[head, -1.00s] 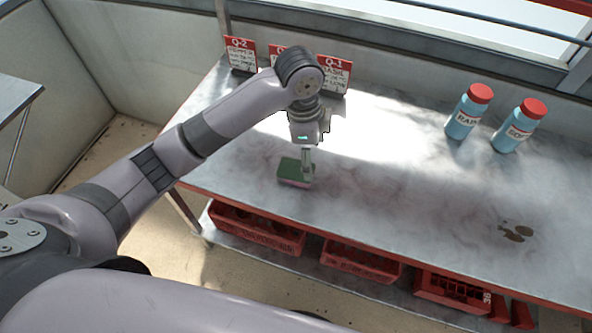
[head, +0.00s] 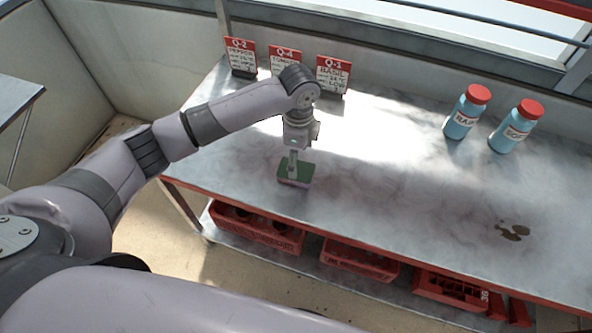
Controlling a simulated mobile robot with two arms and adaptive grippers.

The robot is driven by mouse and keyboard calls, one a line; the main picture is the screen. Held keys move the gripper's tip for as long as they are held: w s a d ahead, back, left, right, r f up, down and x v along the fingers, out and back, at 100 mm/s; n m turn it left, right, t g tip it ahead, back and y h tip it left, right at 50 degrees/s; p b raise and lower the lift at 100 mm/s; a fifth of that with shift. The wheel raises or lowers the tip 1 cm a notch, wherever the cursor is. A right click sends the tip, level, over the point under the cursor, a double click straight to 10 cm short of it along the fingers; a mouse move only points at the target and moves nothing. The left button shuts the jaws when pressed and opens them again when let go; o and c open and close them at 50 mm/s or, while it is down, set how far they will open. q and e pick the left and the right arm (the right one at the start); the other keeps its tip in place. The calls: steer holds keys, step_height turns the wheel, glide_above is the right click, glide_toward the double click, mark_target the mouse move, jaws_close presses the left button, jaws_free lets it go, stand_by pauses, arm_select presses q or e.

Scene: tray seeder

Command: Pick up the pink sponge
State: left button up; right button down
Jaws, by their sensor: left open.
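The sponge (head: 296,178) lies on the metal bench (head: 400,215) near its front left edge. It has a dark green top and a pale pink lower side. My left gripper (head: 293,174) is open and points down at the sponge from above. Its fingers overlap the top of the sponge in the picture. I cannot tell whether they touch it. My right gripper is not in view.
Red-framed signs, one reading Q-1 (head: 333,75), stand along the back. Two blue bottles with red caps, one here (head: 465,112), stand at the right. Red crates (head: 257,230) sit on the lower shelf. The bench middle is clear.

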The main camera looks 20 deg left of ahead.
arm_select(q)
steer(key=shift+w+a+f+p, duration=0.1)
steer(key=shift+a+f+p, duration=0.15)
steer(key=shift+f, duration=1.2)
steer(key=shift+w+a+f+p, duration=0.1)
steer(key=shift+f+p, duration=0.1)
steer(key=shift+f, duration=1.2)
steer(key=shift+s, duration=0.1)
steer(key=shift+c, duration=0.6)
steer(key=c, duration=0.7)
